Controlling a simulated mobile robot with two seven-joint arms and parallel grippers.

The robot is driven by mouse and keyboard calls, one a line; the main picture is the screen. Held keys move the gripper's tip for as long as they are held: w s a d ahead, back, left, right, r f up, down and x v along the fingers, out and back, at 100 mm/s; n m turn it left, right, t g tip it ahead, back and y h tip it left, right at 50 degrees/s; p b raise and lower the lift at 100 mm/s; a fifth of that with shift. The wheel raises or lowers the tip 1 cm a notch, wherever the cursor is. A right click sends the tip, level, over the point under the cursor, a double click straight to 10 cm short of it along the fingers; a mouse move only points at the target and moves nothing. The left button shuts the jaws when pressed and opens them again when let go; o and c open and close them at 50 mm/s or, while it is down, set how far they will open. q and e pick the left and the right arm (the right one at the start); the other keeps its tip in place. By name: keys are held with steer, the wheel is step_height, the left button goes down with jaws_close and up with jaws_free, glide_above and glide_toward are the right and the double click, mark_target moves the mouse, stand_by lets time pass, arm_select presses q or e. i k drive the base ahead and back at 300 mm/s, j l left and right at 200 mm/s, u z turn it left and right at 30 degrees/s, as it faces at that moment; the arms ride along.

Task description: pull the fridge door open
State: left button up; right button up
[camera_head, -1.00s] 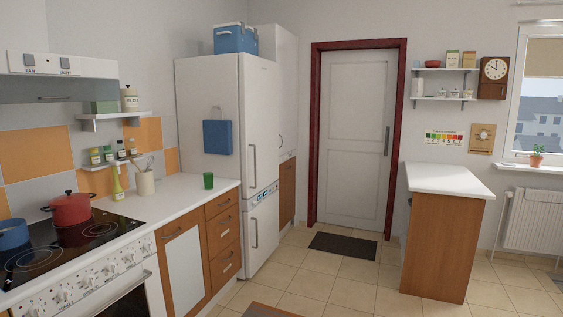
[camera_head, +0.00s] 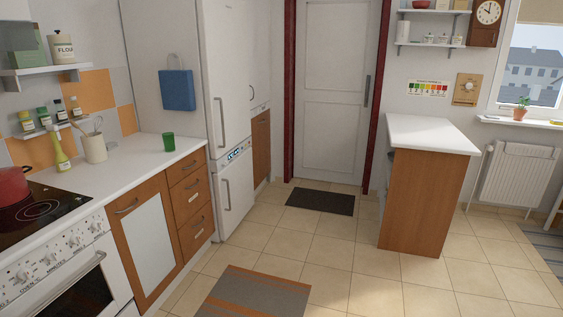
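The white fridge (camera_head: 168,52) stands past the end of the left counter, with a blue bag (camera_head: 177,90) on its near side. Its upper door (camera_head: 231,75) looks closed and has a vertical handle (camera_head: 221,121). A lower door (camera_head: 236,192) also looks closed and has its own vertical handle (camera_head: 226,195). A small control panel (camera_head: 237,152) sits between the doors. Neither of my grippers shows in the head view.
The counter (camera_head: 130,158) with a green cup (camera_head: 168,142) and the stove (camera_head: 45,218) line the left. A striped rug (camera_head: 254,296) and a dark mat (camera_head: 320,201) lie on the tiles. A wooden island (camera_head: 425,205) stands at right. Floor before the fridge is clear.

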mark_target(223, 23)
steer(key=i, duration=3.95)
steer(key=u, duration=0.3)
